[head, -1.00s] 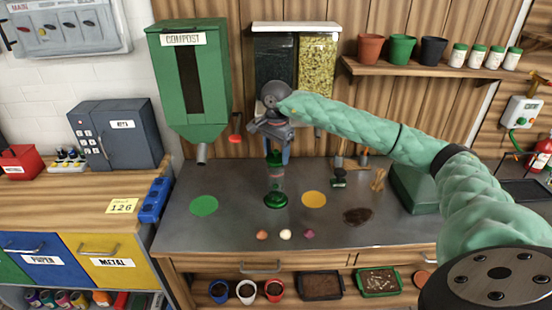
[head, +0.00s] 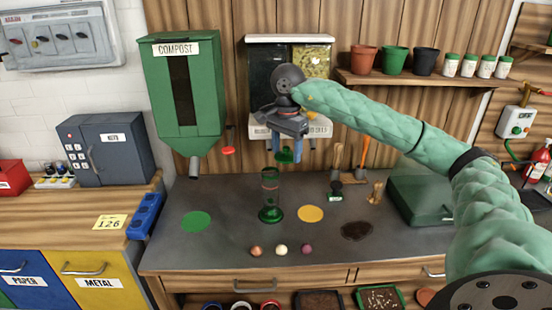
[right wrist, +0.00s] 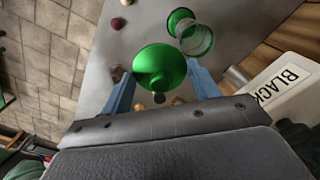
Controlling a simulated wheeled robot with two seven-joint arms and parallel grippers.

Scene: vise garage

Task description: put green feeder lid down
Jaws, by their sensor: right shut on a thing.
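The green feeder lid (head: 285,157) is between the blue fingers of my right gripper (head: 287,150), which is shut on it and holds it in the air. In the right wrist view the lid (right wrist: 158,62) shows as a green round piece between the fingertips. The clear feeder tube (head: 269,193) with its green base stands upright on the grey bench, below and a little left of the lid. It also shows in the right wrist view (right wrist: 193,36), apart from the lid. My left gripper is not in view.
A green disc (head: 196,221), a yellow disc (head: 311,213) and a dark patch (head: 357,230) lie on the bench (head: 230,245). Small balls sit along the front. Small tools stand at the right, beside a green-lidded box (head: 420,195). Seed dispensers (head: 310,65) hang behind my gripper.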

